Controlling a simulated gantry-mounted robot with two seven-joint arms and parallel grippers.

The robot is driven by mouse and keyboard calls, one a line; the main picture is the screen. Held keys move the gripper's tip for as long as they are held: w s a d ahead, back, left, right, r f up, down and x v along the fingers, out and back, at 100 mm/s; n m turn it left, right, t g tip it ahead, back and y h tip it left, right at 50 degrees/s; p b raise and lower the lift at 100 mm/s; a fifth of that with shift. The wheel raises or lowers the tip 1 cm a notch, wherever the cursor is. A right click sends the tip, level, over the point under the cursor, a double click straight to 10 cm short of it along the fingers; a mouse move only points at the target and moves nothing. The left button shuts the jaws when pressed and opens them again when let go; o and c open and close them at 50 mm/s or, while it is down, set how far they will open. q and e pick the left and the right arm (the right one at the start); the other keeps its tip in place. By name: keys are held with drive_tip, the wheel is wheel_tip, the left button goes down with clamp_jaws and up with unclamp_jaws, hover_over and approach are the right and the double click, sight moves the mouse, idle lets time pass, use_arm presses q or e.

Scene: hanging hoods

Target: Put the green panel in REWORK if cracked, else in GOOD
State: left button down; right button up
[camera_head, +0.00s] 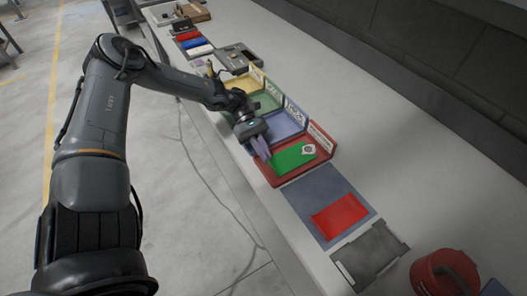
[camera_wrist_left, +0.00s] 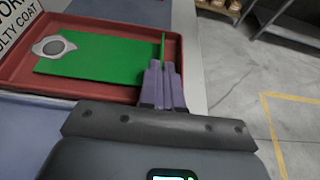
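The green panel (camera_head: 290,158) lies in the red tray (camera_head: 272,180), with a pale ring-shaped mark at one end. In the left wrist view the panel (camera_wrist_left: 105,57) has a raised lip at its right edge. I make out no crack at this size. My left gripper (camera_head: 262,147) is at the panel's near end; in the wrist view its purple fingers (camera_wrist_left: 163,68) are closed together with the lip between their tips. The red tray's sign (camera_head: 320,139) is partly cut off in the wrist view, where "ORK" and "LTY COAT" show. My right gripper is out of view.
Blue (camera_head: 283,125), green (camera_head: 264,104) and yellow (camera_head: 240,86) trays stand in a row beyond the red tray. A red panel (camera_head: 339,214) lies on a blue-grey mat (camera_head: 303,197) nearer me. A dark grey plate (camera_head: 369,254) and a red round container (camera_head: 445,274) are at the near end.

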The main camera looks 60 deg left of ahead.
use_arm(q)
drive_tip(key=shift+f, duration=0.25)
drive_tip(key=c, duration=1.3)
unclamp_jaws()
drive_tip(key=shift+o, duration=0.2)
